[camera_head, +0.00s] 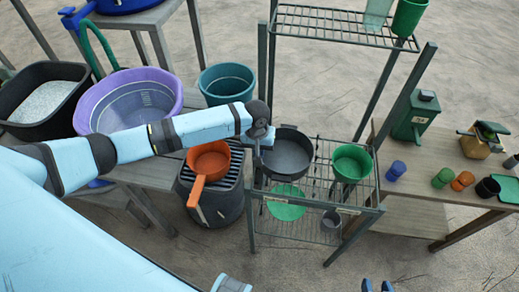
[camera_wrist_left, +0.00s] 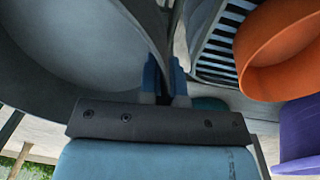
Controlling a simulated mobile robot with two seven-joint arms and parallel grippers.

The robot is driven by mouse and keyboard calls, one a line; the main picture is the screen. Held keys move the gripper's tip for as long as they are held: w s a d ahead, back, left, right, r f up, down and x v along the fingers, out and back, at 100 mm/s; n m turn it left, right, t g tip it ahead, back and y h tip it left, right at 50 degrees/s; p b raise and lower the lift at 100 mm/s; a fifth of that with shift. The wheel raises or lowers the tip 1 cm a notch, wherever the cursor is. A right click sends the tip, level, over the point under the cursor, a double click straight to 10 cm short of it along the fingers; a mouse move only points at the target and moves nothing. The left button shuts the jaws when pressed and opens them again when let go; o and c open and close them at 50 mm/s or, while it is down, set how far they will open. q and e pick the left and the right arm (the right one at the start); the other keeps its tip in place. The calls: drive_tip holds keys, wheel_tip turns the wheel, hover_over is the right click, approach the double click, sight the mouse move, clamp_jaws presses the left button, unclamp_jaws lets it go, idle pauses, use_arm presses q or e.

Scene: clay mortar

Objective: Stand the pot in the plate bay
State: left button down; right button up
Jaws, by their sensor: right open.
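A dark grey round pot (camera_head: 290,158) is upright at the left part of the wire rack's middle shelf (camera_head: 318,172). I cannot tell whether its base touches the wires. My left gripper (camera_head: 264,140) is at the pot's left rim. In the left wrist view, the fingers (camera_wrist_left: 166,85) close on the wall of the pot (camera_wrist_left: 75,45), which fills the upper left. My right gripper (camera_head: 377,286) shows only its blue fingertips at the bottom edge, apart and empty. Small labels sit on the rack, but I cannot read which marks the plate bay.
A green pot (camera_head: 352,162) stands right of the grey one. Below are a green dish (camera_head: 286,204) and a small grey cup (camera_head: 331,220). An orange saucepan (camera_head: 208,162) sits on a grille at left. Rack posts (camera_head: 398,92) rise beside the shelf. Open floor lies in front.

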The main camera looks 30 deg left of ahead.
use_arm(q)
drive_tip(key=shift+f, duration=0.1)
drive_tip(key=c, duration=1.3)
unclamp_jaws()
drive_tip(key=shift+r, duration=0.4)
drive_tip(key=r, duration=1.1)
drive_tip(key=shift+s+a+r, duration=0.15)
drive_tip(key=shift+a+r, duration=0.1)
drive_tip(key=shift+a, duration=0.1)
